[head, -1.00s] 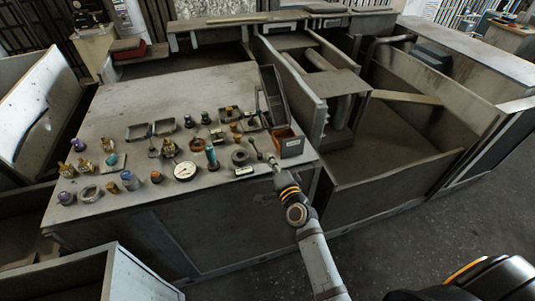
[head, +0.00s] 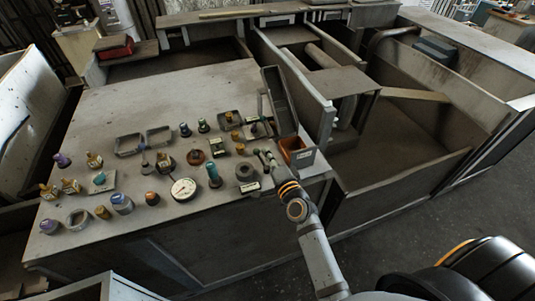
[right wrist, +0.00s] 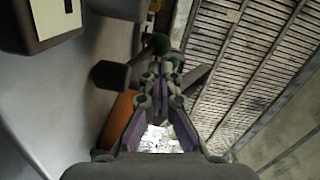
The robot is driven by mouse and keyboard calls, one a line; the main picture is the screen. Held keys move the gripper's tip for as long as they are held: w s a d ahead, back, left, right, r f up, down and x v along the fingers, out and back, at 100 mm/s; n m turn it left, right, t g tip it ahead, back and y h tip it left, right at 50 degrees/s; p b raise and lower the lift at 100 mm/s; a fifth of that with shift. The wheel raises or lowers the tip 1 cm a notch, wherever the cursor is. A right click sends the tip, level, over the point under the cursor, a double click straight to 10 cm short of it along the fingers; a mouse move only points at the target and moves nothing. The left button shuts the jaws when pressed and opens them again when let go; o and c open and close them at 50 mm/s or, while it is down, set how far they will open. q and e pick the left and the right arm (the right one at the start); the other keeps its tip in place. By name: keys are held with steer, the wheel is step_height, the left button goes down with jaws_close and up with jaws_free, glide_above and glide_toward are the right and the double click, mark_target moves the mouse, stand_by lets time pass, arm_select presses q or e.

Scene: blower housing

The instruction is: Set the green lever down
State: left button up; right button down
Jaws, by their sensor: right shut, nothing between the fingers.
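My right gripper (head: 263,157) is over the right part of the grey worktop (head: 120,95), just left of an orange-lined bin (head: 298,153). Its fingers (right wrist: 160,78) are shut with nothing between them. In the right wrist view a dark greenish round knob (right wrist: 160,43) shows just beyond the fingertips, with a dark cylinder-shaped part (right wrist: 108,75) beside it. I cannot tell whether the knob belongs to the green lever, or whether it touches the fingers. No green lever stands out clearly in the head view. My left gripper is not in view.
A teal-capped cylinder (head: 213,173), a dark ring (head: 245,172) and a white dial gauge (head: 183,188) lie left of the gripper.

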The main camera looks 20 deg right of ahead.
steer(key=n+y+b, duration=0.1)
steer(key=y+b, duration=0.1)
steer(key=b, duration=0.1)
steer(key=f+n+g+y+b, duration=0.1)
steer(key=b, duration=0.1)
steer(key=shift+w+a+n+y, duration=0.25)
steer(key=shift+w+n+y, duration=0.05)
steer(key=shift+y, duration=0.1)
steer(key=shift+r+y+b, duration=0.15)
steer(key=shift+y+b, duration=0.15)
steer(key=shift+y, duration=0.1)
steer(key=shift+a+r, duration=0.15)
steer(key=shift+r, duration=0.05)
steer(key=shift+a+r+n, duration=0.1)
steer(key=shift+a+n, duration=0.2)
steer(key=shift+a, duration=0.05)
steer(key=shift+d, duration=0.2)
